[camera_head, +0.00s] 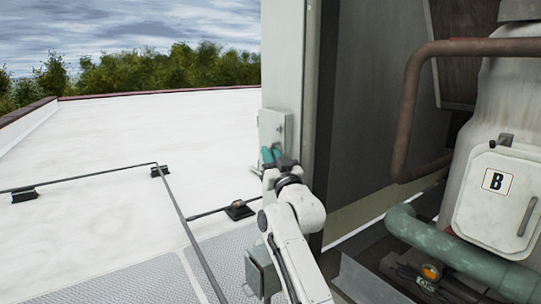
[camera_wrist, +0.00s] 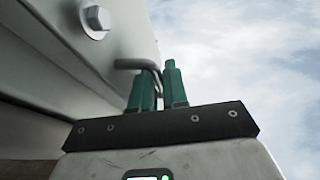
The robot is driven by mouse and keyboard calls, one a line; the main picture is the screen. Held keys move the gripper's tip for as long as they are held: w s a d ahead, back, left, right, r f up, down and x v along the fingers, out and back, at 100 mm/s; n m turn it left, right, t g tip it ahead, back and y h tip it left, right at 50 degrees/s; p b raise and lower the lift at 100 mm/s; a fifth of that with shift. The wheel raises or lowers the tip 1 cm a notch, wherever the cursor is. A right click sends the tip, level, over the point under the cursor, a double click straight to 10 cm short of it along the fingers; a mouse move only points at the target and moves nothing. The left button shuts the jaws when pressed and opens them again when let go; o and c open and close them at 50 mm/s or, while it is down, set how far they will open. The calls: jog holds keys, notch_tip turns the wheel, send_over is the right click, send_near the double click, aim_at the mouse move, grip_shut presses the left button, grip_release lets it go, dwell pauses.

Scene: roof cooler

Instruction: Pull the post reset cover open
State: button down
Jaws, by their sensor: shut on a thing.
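The post reset cover (camera_head: 277,126) is a small pale grey box front on the tall post (camera_head: 290,50) in the head view. In the wrist view its grey metal face (camera_wrist: 60,65) fills the left side. A bent metal bar handle (camera_wrist: 137,64) sticks out from it to the right. My gripper (camera_head: 270,155) is at the lower part of the cover in the head view. In the wrist view, the teal fingers of my gripper (camera_wrist: 157,82) are shut on the handle, whose end goes down between them. I cannot tell whether the cover stands ajar.
A white tank with a hatch marked B (camera_head: 497,182) and a rusty pipe (camera_head: 407,105) stand at the right, with a green pipe (camera_head: 420,235) low down. Thin dark rails (camera_head: 185,220) run over the white roof at the left. Open air lies left of the post.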

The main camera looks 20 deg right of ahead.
jog(key=shift+r+h, duration=0.35)
jog(key=shift+h, duration=0.05)
